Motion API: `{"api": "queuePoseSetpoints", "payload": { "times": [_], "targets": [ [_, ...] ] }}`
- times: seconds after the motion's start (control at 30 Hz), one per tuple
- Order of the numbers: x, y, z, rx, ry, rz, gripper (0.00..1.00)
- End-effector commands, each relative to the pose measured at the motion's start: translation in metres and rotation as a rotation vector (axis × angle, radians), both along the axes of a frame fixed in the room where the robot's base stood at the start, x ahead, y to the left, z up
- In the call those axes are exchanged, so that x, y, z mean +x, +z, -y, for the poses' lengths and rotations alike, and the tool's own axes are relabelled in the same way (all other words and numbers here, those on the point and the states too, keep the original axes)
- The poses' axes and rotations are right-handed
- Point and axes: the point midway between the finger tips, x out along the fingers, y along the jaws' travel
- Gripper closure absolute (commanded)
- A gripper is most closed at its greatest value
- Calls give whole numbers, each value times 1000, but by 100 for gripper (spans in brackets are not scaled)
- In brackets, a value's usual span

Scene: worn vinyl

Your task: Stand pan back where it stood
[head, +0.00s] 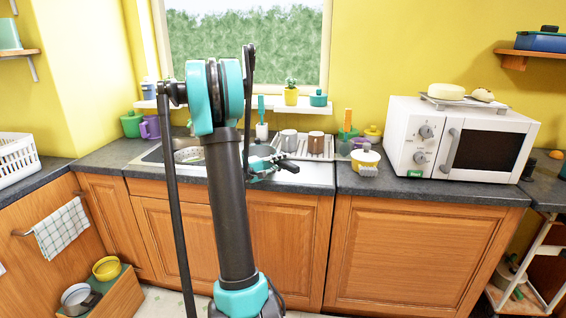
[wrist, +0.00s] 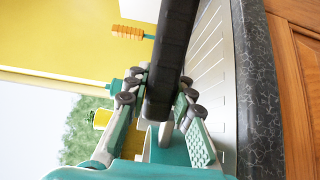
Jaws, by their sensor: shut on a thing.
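My gripper (head: 278,166) is over the steel sink's draining side (head: 316,172), in front of the window. In the wrist view my gripper (wrist: 163,92) is shut with its fingers on both sides of a thick dark bar (wrist: 177,40). The bar looks like the pan's handle and runs from between the fingers to the top of that picture. The pan's body cannot be made out clearly in either view. My arm hides part of the sink in the head view.
A rack with a grey mug (head: 288,140) and a brown mug (head: 316,145) stands behind the gripper. A yellow pot (head: 365,160) and white microwave (head: 457,140) are to the right. A grey pot (head: 76,297) and yellow bowl (head: 106,268) sit low at the left.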

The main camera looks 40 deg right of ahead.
Motion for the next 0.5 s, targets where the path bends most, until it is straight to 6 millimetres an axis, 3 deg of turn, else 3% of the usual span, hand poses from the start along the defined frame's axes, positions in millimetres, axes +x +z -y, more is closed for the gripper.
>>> {"api": "queuePoseSetpoints", "payload": {
  "times": [0.2,0.23,0.4,0.5],
  "targets": [
    [0,0,0,0,0,-1,100],
    [0,0,0,0,0,-1,74],
    [0,0,0,0,0,-1,53],
    [0,0,0,0,0,-1,53]
  ]
}}
